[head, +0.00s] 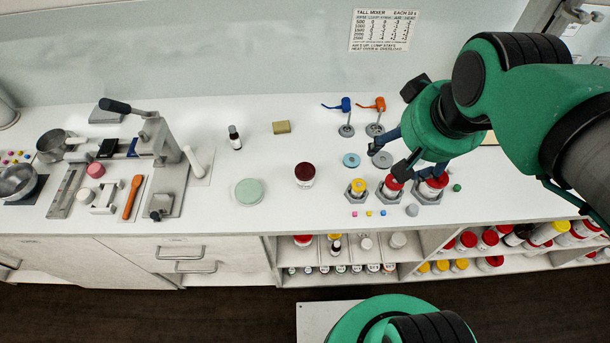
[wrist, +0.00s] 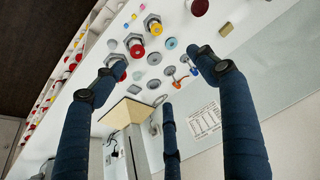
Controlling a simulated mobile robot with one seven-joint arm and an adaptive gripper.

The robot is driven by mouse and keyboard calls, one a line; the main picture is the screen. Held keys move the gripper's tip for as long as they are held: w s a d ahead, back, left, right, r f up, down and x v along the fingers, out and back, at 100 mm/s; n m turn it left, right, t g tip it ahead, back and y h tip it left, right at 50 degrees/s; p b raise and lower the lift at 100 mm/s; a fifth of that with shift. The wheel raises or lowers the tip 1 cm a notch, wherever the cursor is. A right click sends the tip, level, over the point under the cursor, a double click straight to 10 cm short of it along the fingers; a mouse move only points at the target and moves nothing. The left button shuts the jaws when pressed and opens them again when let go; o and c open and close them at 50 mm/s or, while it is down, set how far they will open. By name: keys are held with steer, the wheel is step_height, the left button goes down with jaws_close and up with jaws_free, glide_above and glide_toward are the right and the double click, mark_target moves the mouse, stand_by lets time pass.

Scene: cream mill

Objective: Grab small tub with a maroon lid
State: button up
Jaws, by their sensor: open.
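The small tub with a maroon lid (head: 305,172) stands upright on the white counter, left of the hexagonal holders. In the wrist view its maroon lid (wrist: 199,6) shows at the top edge, partly cut off. My gripper (head: 393,160) is to the right of the tub, over the red-lidded tubs in their holders, and apart from the maroon-lidded one. In the wrist view my gripper (wrist: 156,60) has its dark blue fingers spread wide with nothing between them.
A yellow-lidded tub (head: 358,186) in a grey hexagonal holder stands between the maroon-lidded tub and my gripper. A pale green disc (head: 249,192) lies left of the tub. Small coloured cubes lie near the front edge. The counter behind the tub is mostly clear.

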steer(key=w+a+f+g, duration=0.1)
steer(key=w+a+f, duration=0.15)
steer(key=w, duration=0.35)
steer(key=g+p, duration=0.3)
steer(key=g, duration=0.1)
glide_above(305, 170)
step_height(305, 170, down, 18)
steer(key=shift+d, duration=0.1)
steer(key=shift+f+b, duration=0.8)
steer(key=shift+f, duration=3.5)
steer(key=shift+f+b, duration=0.45)
steer(key=shift+f, duration=2.15)
